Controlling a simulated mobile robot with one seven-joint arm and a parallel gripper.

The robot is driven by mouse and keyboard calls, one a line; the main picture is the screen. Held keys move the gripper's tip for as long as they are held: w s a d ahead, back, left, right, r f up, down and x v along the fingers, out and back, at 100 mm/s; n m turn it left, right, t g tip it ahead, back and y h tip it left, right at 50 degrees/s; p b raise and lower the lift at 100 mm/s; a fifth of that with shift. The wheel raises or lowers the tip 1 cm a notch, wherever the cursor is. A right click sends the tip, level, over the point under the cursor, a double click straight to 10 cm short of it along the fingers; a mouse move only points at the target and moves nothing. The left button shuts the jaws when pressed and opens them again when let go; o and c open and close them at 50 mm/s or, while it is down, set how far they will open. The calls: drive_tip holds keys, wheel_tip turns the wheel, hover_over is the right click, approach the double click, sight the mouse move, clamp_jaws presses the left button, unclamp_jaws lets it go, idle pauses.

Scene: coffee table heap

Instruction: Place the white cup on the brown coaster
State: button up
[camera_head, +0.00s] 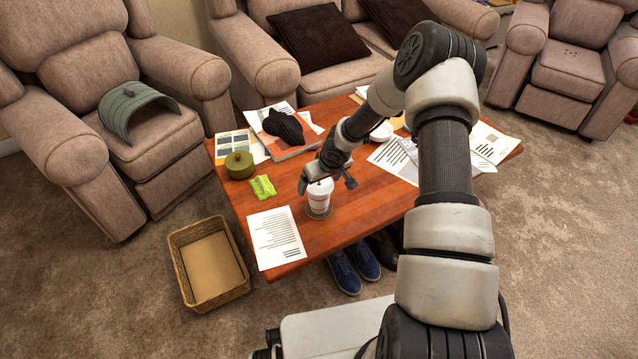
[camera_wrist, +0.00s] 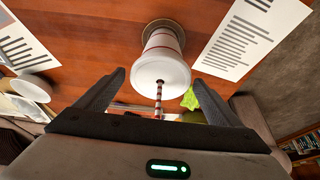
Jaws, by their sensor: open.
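The white cup (camera_head: 319,195) has a lid, reddish bands and a striped straw, and it stands upright near the table's front edge. The round brown coaster (camera_head: 330,213) shows as a rim under the cup's base. The wrist view also shows the cup (camera_wrist: 163,68) with its lid toward the camera and the coaster (camera_wrist: 163,24) at its far end. My gripper (camera_head: 326,183) is open at the cup's top. In the wrist view its fingers (camera_wrist: 160,82) are on either side of the lid, with gaps visible.
The wooden table (camera_head: 365,208) holds a printed sheet (camera_head: 275,237), a lime packet (camera_head: 262,187), a green pot (camera_head: 239,166), a dark cap (camera_head: 283,126) and a white dish (camera_head: 381,132). A wicker basket (camera_head: 175,243) stands on the floor at left. Armchairs surround the table.

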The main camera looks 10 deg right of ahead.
drive_tip(key=s+d+r+m+h+p, duration=0.15)
drive_tip(key=s+r, duration=0.35)
drive_tip(key=r, duration=0.7)
drive_tip(key=s+d+r+h, duration=0.1)
drive_tip(key=s+d+r, duration=0.3)
drive_tip(key=r, duration=0.8)
drive_tip(key=s+d+r+m+h+p, duration=0.15)
drive_tip(key=s+r, duration=0.45)
drive_tip(key=r, duration=0.7)
drive_tip(key=s+a+r+y+p, duration=0.1)
drive_tip(key=s+a+r, duration=0.1)
drive_tip(key=s+r, duration=0.35)
drive_tip(key=s+a+r+t+y, duration=0.1)
drive_tip(key=s+a+r, duration=0.15)
drive_tip(key=s, duration=0.55)
drive_tip(key=s+a+r+y+p, duration=0.1)
drive_tip(key=s+a+r, duration=0.2)
drive_tip(key=s, duration=0.4)
wheel_tip(320, 180, up, 19)
drive_tip(key=w+p, duration=0.1)
drive_tip(key=p, duration=1.8)
drive_tip(key=shift+d+m, duration=0.2)
drive_tip(key=shift+m, duration=0.1)
